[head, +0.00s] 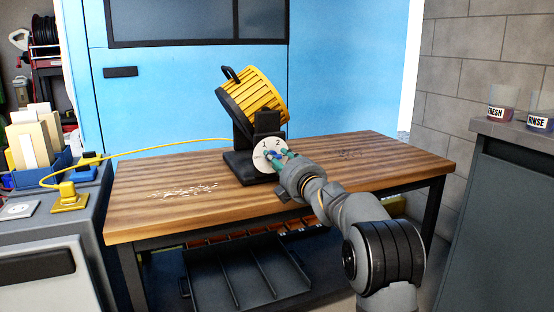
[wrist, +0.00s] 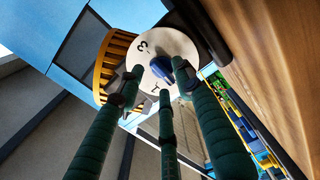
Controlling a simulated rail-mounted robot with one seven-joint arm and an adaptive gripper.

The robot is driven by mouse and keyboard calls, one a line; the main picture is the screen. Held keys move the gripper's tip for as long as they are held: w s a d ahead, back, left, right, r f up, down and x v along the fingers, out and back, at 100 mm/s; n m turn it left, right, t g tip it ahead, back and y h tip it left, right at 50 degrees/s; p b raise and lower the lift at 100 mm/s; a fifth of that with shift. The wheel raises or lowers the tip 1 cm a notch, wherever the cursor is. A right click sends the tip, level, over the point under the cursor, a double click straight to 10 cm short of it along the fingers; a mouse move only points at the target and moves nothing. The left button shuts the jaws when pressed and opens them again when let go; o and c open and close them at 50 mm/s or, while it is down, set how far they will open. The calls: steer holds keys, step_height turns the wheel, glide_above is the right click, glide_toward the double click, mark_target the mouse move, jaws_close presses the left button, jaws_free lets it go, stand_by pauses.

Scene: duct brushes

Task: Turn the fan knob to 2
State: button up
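The fan (head: 255,95) has a yellow ribbed housing on a black stand and sits on the wooden bench. A round white dial (head: 265,147) faces me on its front, with 1 and 2 readable along its top in the head view. In the wrist view, the dial (wrist: 150,45) shows a 3 and another partly hidden mark. The blue knob (wrist: 161,68) is at the dial's middle, partly covered by a finger. My gripper (wrist: 160,78) has its three green fingers spread around the knob, close to the dial. Which mark the knob points at cannot be told.
The wooden bench (head: 150,205) is mostly clear, with pale scraps at left and dark bits at right. A yellow cable (head: 150,149) runs from the fan to a yellow plug (head: 68,198) at left. Cups labelled FRESH and RINSE stand on the right counter (head: 520,140).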

steer(key=shift+w+a, duration=0.2)
steer(key=shift+w, duration=0.15)
jaws_close()
stand_by(0.4)
